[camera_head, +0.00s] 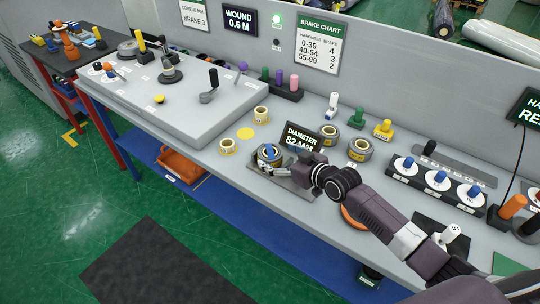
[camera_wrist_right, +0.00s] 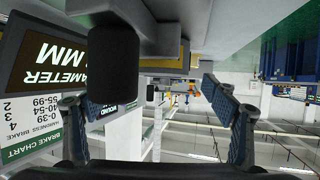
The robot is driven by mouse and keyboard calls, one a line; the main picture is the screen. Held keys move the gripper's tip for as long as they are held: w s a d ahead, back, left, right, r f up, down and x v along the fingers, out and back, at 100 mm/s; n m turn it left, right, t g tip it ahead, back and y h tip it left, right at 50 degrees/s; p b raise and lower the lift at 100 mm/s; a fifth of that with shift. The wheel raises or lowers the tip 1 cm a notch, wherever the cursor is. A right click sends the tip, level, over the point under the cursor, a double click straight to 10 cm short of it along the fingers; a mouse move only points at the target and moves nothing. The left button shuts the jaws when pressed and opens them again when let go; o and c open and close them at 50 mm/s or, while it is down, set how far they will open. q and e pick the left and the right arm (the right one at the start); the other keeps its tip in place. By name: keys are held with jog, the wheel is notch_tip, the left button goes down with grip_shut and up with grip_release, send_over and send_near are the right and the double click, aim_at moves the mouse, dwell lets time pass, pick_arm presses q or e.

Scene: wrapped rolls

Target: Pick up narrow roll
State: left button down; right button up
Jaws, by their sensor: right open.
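Several wrapped rolls stand on the grey bench. Two small cream-and-yellow rolls are a rear one (camera_head: 261,114) and a front one (camera_head: 227,146). Two grey-and-yellow rolls (camera_head: 329,132) (camera_head: 359,150) stand right of the diameter display. Which roll is the narrow one is not clear. My right gripper (camera_head: 284,164) is beside the roll on the plate, at its right; contact cannot be told. In the wrist view its fingers (camera_wrist_right: 157,118) are apart with no roll between them. My left gripper is out of view.
The diameter display (camera_head: 300,138) stands close behind my right gripper. A raised grey platform (camera_head: 190,100) fills the bench's left part. A black rack with blue-knobbed pieces (camera_head: 432,187) is at the right. A yellow disc (camera_head: 245,133) lies between the small rolls.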

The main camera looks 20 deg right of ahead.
jog(key=shift+x, duration=1.45)
jog(key=shift+c, duration=0.4)
jog(key=c, duration=1.3)
jog(key=shift+c, duration=0.3)
jog(key=shift+r, duration=0.15)
